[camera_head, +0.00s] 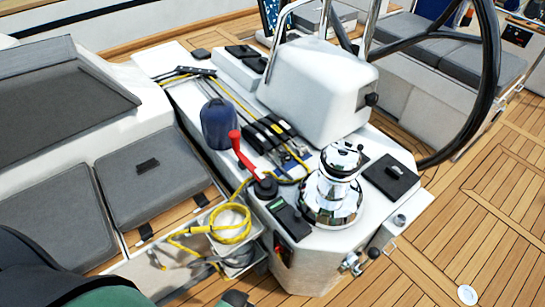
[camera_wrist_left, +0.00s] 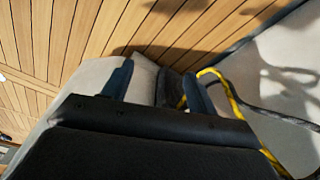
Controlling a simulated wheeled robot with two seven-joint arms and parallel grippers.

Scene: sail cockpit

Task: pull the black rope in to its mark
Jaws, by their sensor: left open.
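A dark rope (camera_wrist_left: 275,114) lies on a pale surface right of my left gripper in the left wrist view, apart from the fingers. In the head view, a dark grey rope (camera_head: 203,268) hangs near the open bin; I cannot tell if it is the same one. No mark on it is discernible. The chrome winch (camera_head: 333,188) stands on the white console, with black rope clutches (camera_head: 272,133) behind it. My left gripper (camera_wrist_left: 160,80) is open, its two fingers apart; whether the dark strip between them is rope is unclear. My right gripper is out of view.
A yellow rope (camera_head: 233,238) is looped over the bin (camera_head: 240,265). A red-handled lever (camera_head: 240,150) and a blue bag (camera_head: 219,124) stand beside the clutches. The steering wheel (camera_head: 490,70) rises at the right.

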